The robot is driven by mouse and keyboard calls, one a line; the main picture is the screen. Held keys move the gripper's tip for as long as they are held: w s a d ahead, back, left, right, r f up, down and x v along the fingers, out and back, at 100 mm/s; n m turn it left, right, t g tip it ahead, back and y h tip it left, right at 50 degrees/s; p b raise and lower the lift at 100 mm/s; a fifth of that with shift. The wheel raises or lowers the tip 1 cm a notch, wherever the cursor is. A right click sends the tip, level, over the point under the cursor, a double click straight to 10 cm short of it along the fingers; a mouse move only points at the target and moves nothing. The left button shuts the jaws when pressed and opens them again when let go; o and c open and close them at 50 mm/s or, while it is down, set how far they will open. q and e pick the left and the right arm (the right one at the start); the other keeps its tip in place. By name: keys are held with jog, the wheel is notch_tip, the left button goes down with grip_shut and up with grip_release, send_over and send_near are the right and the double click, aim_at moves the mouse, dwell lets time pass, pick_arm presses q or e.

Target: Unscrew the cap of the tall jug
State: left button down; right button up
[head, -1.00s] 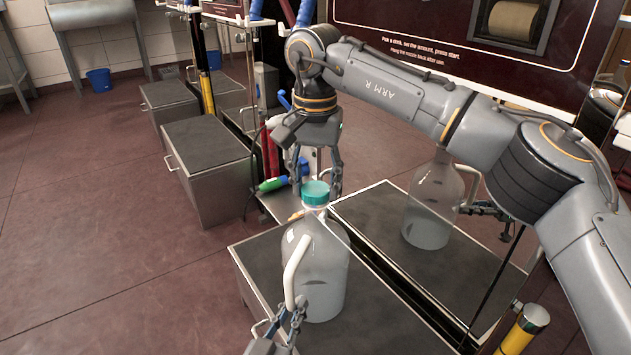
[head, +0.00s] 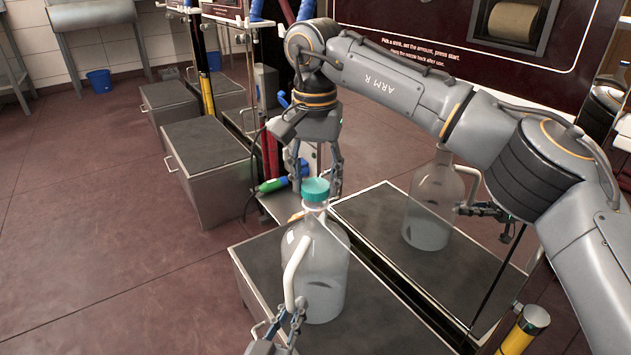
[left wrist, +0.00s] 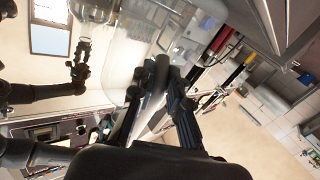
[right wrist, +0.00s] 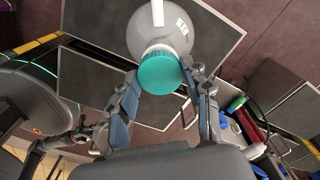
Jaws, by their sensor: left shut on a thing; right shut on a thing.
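The tall clear jug (head: 325,262) stands upright on a dark-topped metal cabinet (head: 258,262). Its teal cap (head: 316,190) sits at the top of the neck and also shows large in the right wrist view (right wrist: 163,73). My right gripper (head: 317,183) points down from above, shut on the cap with a finger on either side (right wrist: 162,80). My left gripper (head: 288,318) is shut low on the jug's white handle (head: 295,265). In the left wrist view the jug (left wrist: 135,45) is right in front of the left fingers, and the handle grip is partly hidden.
A mirrored jug (head: 428,215) shows in the glossy panel on the right. A green-and-blue nozzle (head: 272,185) hangs behind the jug. Another cabinet (head: 205,165) stands to the left, with a blue bucket (head: 98,80) farther off. The floor at left is clear.

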aim_at(316, 185)
jog(key=shift+r, duration=0.6)
jog(key=shift+r, duration=2.05)
pick_arm(q)
jog(key=c, duration=1.2)
grip_release()
jog(key=shift+s, duration=0.1)
